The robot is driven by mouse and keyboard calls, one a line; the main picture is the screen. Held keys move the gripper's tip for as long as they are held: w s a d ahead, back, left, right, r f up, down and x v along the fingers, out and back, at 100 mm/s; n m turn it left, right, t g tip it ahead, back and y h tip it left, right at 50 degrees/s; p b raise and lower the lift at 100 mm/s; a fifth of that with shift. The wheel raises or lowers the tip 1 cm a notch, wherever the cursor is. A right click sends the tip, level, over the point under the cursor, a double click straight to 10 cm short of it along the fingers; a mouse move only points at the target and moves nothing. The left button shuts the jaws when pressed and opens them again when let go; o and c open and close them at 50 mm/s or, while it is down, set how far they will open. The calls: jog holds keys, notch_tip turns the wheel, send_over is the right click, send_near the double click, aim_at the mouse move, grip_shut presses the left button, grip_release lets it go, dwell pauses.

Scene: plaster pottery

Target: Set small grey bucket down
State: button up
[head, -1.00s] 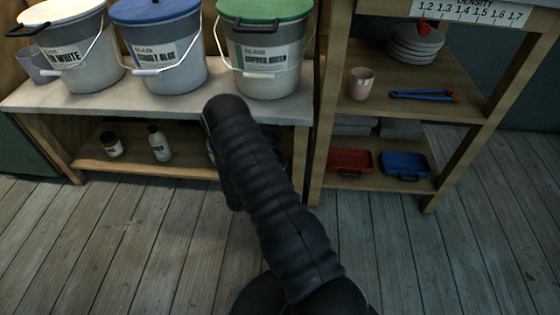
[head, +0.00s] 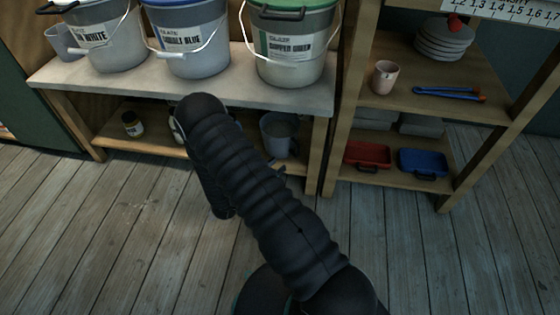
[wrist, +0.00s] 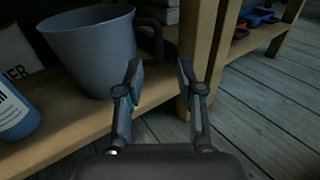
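A small grey bucket (head: 278,136), with a jug-like side handle, stands upright on the low shelf (head: 150,152) under the bench. In the wrist view the bucket (wrist: 88,52) is at upper left, with its dark handle (wrist: 152,38) facing right. My gripper (wrist: 160,72) is open, its two fingers apart with nothing between them. It is just in front of the handle and appears clear of it.
A wooden post (wrist: 200,60) rises close right of the gripper. Red (head: 367,155) and blue (head: 423,162) trays lie on the right rack. The floor in front is clear.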

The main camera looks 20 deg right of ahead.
jog(key=s+d+r+m+g+y, duration=0.1)
jog(key=s+r+m+g+y, duration=0.35)
jog(key=r, duration=0.75)
jog(key=s+d+r+m+g+y, duration=0.1)
jog(key=s+r+m+g, duration=0.5)
jog(key=r+m, duration=0.4)
jog(key=s+a+r+m+t+y, duration=0.7)
jog(key=s+a+r+t+y, duration=0.2)
jog(key=s+r, duration=0.6)
jog(key=a+r+y, duration=0.1)
jog(key=a+y, duration=0.1)
jog(key=shift+s+a+t, duration=0.15)
jog(key=shift+a+t, duration=0.2)
jog(key=shift+a, duration=0.05)
jog(key=shift+r+m, duration=0.1)
jog(key=shift+m, duration=0.15)
notch_tip(320, 180, up, 4)
jog(key=p, duration=0.4)
jog(key=shift+r, duration=0.2)
